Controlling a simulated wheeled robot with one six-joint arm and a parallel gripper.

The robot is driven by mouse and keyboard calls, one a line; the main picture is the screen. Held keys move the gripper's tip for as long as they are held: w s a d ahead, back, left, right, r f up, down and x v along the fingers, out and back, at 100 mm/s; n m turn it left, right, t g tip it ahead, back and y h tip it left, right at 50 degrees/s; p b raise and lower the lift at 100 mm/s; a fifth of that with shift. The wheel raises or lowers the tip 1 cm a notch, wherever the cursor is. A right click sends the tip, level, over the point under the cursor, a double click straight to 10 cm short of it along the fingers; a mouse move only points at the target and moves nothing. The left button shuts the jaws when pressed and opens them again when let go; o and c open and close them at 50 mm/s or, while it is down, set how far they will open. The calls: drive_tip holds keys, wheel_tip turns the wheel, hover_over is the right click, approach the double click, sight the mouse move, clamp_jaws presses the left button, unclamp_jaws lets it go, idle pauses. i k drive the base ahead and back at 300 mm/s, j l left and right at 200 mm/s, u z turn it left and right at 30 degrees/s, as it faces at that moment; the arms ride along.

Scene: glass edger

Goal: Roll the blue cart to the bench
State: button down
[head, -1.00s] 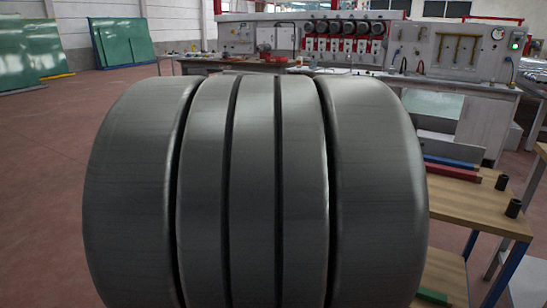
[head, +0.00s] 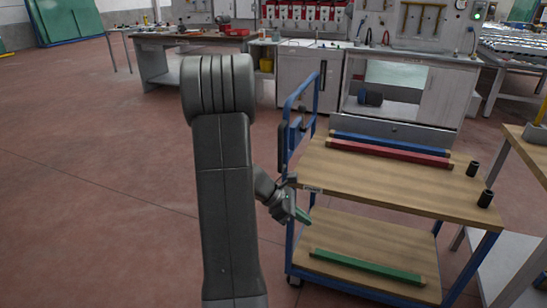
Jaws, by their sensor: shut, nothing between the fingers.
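The blue cart (head: 372,184) stands right of centre in the head view. It has a blue frame, two wooden shelves and a blue upright handle (head: 302,92) at its left end. My gripper (head: 304,216) is shut and empty, beside the cart's left end and below the handle; I cannot tell whether it touches the frame. The grey bench (head: 424,94) stands behind the cart at the back, with a panel of gauges and controls above it. My arm hides part of the floor and bench at the left.
Another table (head: 530,150) is close on the right. The floor at left is clear.

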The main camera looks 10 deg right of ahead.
sight(460, 195)
drive_tip(key=i+j+u, duration=0.15)
drive_tip(key=i, duration=0.3)
drive_tip(key=i+j+u, duration=0.1)
drive_tip(key=i, duration=0.4)
drive_tip(key=i+j+z, duration=0.25)
drive_tip(key=i+z, duration=0.2)
drive_tip(key=i+j+z, duration=0.3)
drive_tip(key=z, duration=0.15)
drive_tip(key=j, duration=0.1)
